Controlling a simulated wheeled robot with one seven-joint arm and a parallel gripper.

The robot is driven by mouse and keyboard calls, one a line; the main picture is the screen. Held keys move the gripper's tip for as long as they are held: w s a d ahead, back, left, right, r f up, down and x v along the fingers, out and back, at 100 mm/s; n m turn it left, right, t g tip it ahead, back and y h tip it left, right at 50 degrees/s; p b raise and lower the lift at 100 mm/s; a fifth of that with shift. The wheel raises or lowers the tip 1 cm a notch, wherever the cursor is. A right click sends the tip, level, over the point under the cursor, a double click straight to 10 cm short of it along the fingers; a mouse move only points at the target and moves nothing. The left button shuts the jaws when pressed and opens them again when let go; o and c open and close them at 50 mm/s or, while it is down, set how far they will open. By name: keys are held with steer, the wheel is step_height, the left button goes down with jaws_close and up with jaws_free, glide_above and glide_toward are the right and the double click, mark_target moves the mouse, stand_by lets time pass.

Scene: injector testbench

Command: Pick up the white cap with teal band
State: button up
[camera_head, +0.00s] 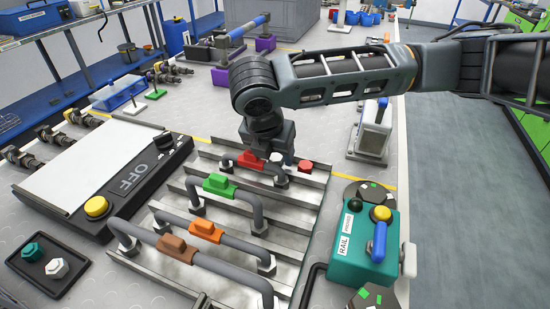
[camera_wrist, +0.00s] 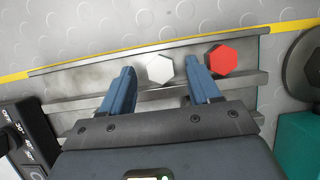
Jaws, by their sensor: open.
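A white hexagonal cap (camera_wrist: 160,68) sits at the far edge of the metal rack in the wrist view, between and a little beyond my fingertips. A small part of what looks like the same white cap (camera_head: 289,157) shows beside my gripper in the head view. I cannot make out a teal band on it. My gripper (camera_wrist: 160,78) is open, with one blue finger on each side of the cap and nothing held. In the head view my gripper (camera_head: 267,148) points down over the rack's far end, and its fingertips are hidden.
A red hexagonal cap (camera_wrist: 221,60) is close beside the right finger. Grey pipes with red (camera_head: 250,160), green (camera_head: 219,184), orange and brown blocks span the rack. A black tray (camera_head: 75,281) holds a teal cap and another white cap. A teal RAIL box (camera_head: 350,262) stands right.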

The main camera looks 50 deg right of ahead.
steer(key=shift+d+f, duration=0.15)
steer(key=shift+f, duration=0.2)
steer(key=shift+c, duration=0.2)
steer(key=c, duration=1.1)
